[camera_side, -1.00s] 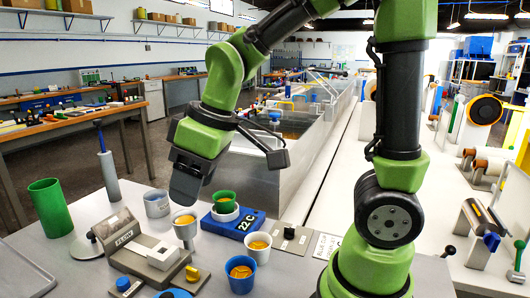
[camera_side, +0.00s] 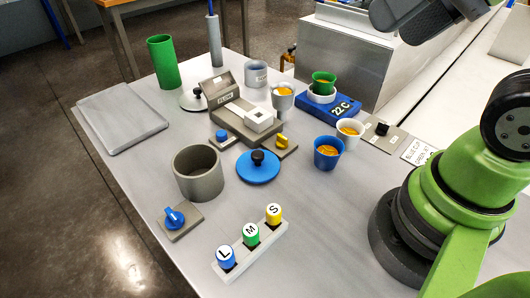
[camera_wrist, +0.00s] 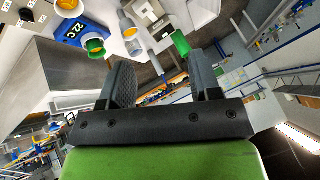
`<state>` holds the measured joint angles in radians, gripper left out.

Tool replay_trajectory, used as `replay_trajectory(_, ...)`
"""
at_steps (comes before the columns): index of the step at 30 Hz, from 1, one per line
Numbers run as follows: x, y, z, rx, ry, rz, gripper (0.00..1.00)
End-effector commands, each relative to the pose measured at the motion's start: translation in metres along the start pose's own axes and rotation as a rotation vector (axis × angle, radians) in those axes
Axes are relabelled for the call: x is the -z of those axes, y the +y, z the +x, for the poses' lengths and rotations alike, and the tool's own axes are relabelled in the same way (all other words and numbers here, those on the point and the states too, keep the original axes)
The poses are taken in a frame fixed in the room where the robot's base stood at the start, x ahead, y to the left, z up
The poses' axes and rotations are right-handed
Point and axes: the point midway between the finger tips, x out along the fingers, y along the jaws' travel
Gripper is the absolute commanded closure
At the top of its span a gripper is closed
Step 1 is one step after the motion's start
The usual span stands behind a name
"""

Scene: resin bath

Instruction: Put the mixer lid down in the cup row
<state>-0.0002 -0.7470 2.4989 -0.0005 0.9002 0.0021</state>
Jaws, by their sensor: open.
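Two knobbed lids rest on the table and I cannot tell which is the mixer lid: a blue round lid (camera_side: 258,168) with a black knob, beside the grey pot (camera_side: 198,173), and a pale grey one (camera_side: 194,100) behind. Several cups stand to the right: a blue cup (camera_side: 327,154), a white cup (camera_side: 349,135), a pale cup (camera_side: 283,98) and a green cup (camera_side: 323,84), with orange contents. My gripper (camera_wrist: 158,68) is open and empty in the wrist view, away from both lids. Its end is partly cut off at top right of the side view (camera_side: 422,20).
The green cup stands on a blue block marked 22 C (camera_side: 328,106). A grey scale-like device (camera_side: 244,118) fills the middle. A rack of L, M and S bottles (camera_side: 250,246) is in front. A tray (camera_side: 121,118) lies left.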

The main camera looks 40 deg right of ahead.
Motion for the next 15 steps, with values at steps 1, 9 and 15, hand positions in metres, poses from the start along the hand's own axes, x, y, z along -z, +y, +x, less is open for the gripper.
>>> replay_trajectory(1, 0.002, -0.001, 0.001, -0.003, -0.006, 0.001, 0.42)
replay_trajectory(9, 0.033, -0.013, 0.04, -0.081, -0.149, 0.026, 0.42)
replay_trajectory(15, 0.053, -0.023, 0.099, -0.173, -0.28, 0.041, 0.42)
